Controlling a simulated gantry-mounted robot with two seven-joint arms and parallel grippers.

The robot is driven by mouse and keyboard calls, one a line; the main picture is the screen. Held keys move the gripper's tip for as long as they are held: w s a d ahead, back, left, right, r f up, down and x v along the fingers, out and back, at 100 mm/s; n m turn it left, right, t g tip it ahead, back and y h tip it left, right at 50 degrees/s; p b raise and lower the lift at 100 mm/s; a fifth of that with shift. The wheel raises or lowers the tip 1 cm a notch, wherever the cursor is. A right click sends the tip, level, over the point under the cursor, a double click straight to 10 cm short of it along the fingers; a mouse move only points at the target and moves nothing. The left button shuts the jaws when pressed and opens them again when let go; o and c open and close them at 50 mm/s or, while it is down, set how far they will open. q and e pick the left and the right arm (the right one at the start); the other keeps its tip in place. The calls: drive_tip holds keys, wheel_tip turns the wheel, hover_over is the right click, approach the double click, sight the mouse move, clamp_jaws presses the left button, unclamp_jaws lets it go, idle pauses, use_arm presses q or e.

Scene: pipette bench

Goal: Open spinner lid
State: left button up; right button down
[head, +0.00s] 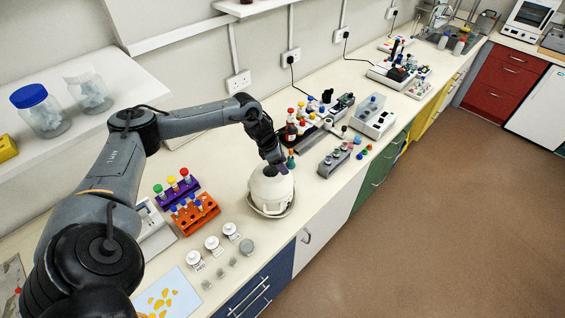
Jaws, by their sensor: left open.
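The spinner (271,190) is a rounded white device near the bench's front edge, at the middle of the head view. It appears to stand upright, with a pale rim around its foot. My left gripper (279,166) comes in from above and is at the top of the spinner, its fingers pointing down. It is open. Its fingertips are small and partly hidden against the spinner's top, so I cannot tell whether they touch the lid. I cannot make out the lid's edge. My right gripper is not in view.
An orange rack (194,214) and a purple rack (178,190) of capped tubes stand left of the spinner. White-capped pots (212,243) stand in front of them. A grey tube rack (334,162) and several bottles stand to the right. The bench's front edge is close.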

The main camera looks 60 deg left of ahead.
use_arm(q)
drive_tip(key=shift+w+f, duration=0.1)
drive_tip(key=shift+f, duration=0.15)
drive_tip(key=shift+c, duration=0.4)
clamp_jaws()
